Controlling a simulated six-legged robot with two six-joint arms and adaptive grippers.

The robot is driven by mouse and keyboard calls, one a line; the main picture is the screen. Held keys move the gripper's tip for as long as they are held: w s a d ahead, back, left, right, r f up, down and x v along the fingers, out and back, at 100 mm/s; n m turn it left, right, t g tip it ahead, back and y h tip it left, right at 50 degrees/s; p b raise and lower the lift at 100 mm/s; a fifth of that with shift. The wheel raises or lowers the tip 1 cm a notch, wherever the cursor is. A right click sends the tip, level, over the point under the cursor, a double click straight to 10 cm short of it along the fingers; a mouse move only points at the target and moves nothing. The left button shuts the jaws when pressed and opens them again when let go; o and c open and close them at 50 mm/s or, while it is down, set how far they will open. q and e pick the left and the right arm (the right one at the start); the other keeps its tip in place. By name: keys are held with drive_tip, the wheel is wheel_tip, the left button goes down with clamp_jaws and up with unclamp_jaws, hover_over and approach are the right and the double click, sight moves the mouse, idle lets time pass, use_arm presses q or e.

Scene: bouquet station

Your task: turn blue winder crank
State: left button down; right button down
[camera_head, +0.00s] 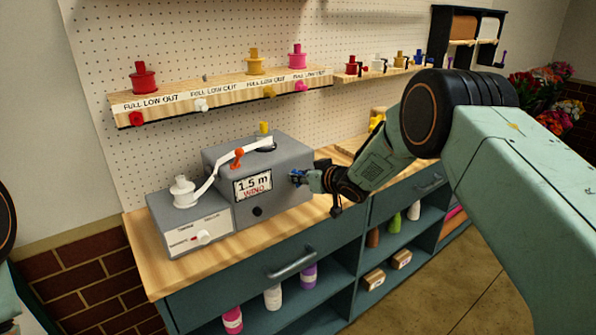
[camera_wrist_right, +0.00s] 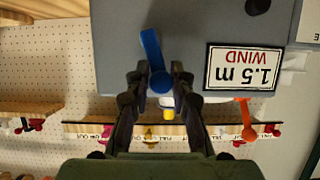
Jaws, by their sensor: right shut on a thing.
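The winder is a grey box (camera_head: 278,203) on the wooden counter, with a sign reading "1.5 m WIND" (camera_head: 253,184). Its blue crank (camera_head: 294,177) is on the right side of the front face, partly hidden by my right gripper (camera_head: 304,176). In the right wrist view the blue crank (camera_wrist_right: 151,48) shows as an arm with its end between the fingers. My right gripper (camera_wrist_right: 156,83) is shut on that end. My left gripper is out of view; only part of my left arm shows at the left edge.
A white spool (camera_head: 183,191) stands on a lower grey box, with white ribbon (camera_head: 212,173) running to the winder past an orange lever (camera_head: 237,158). A shelf (camera_head: 215,99) with coloured spools hangs behind. Bare counter (camera_head: 190,265) lies in front.

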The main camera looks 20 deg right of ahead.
drive_tip(key=shift+d+m+y+p, duration=0.3)
drive_tip(key=shift+m+y, duration=0.2)
drive_tip(key=shift+m, duration=0.1)
drive_tip(key=shift+w+d+f+m+g+y+b, duration=0.1)
drive_tip(key=shift+w+d+m+y+b, duration=0.1)
drive_tip(key=shift+d+m+y+b, duration=0.4)
drive_tip(key=shift+w+d+f+m+g+y+b, duration=0.15)
drive_tip(key=shift+m+y+b, duration=0.25)
drive_tip(key=shift+m, duration=0.55)
drive_tip(key=shift+w+d+m+g+y+b, duration=0.1)
drive_tip(key=shift+w+d+m+y+b, duration=0.1)
drive_tip(key=shift+d+m+y+b, duration=0.4)
drive_tip(key=shift+a+r+m, duration=0.1)
drive_tip(key=shift+a+m, duration=0.15)
drive_tip(key=c, duration=1.4)
unclamp_jaws()
drive_tip(key=shift+o, duration=1.1)
drive_tip(key=shift+w, duration=0.15)
drive_tip(key=shift+d, duration=0.1)
